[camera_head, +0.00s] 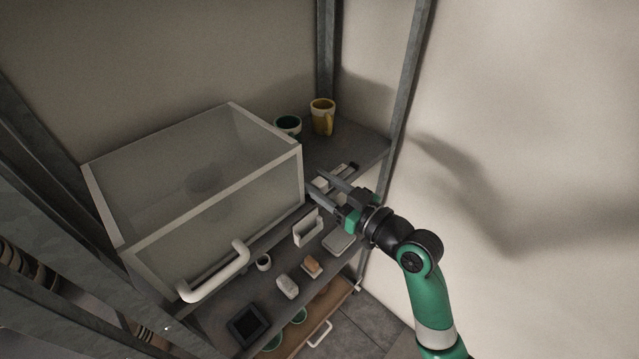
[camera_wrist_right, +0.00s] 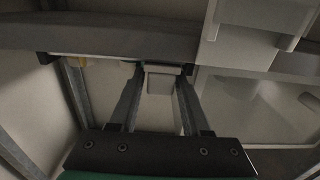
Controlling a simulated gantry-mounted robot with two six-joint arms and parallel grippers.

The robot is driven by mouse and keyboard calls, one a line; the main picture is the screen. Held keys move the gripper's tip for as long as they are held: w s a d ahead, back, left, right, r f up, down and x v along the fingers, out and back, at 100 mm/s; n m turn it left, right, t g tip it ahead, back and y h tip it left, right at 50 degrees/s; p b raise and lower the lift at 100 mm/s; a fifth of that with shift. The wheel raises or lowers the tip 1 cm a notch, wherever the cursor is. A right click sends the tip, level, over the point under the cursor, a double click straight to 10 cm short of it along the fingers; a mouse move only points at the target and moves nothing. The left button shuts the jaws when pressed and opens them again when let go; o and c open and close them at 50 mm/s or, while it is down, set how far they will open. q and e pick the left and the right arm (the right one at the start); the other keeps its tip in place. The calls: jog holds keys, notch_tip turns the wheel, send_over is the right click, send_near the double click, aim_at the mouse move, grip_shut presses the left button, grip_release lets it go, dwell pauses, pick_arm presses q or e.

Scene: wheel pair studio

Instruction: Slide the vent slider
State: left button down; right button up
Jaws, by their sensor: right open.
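The vent slider (camera_head: 345,170) looks like a narrow pale strip with dark ends, along the shelf edge to the right of the large clear box. In the right wrist view a pale block, probably its knob (camera_wrist_right: 161,82), shows below a thin pale rail (camera_wrist_right: 95,57). My right gripper (camera_head: 318,180) is open at the strip, its two fingers pointing left. In the wrist view the block sits between the open fingers (camera_wrist_right: 160,72); I cannot tell whether either touches it. The fingers hide part of the strip. My left gripper is not in view.
The large clear box (camera_head: 215,215) with a white handle (camera_head: 215,272) stands left of the gripper. A yellow mug (camera_head: 322,117) and a dark green cup (camera_head: 287,124) stand behind. Small items and a pale holder (camera_head: 307,229) sit on the shelf below. A metal post (camera_head: 402,90) rises at right.

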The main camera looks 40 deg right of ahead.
grip_shut()
dwell(1.3)
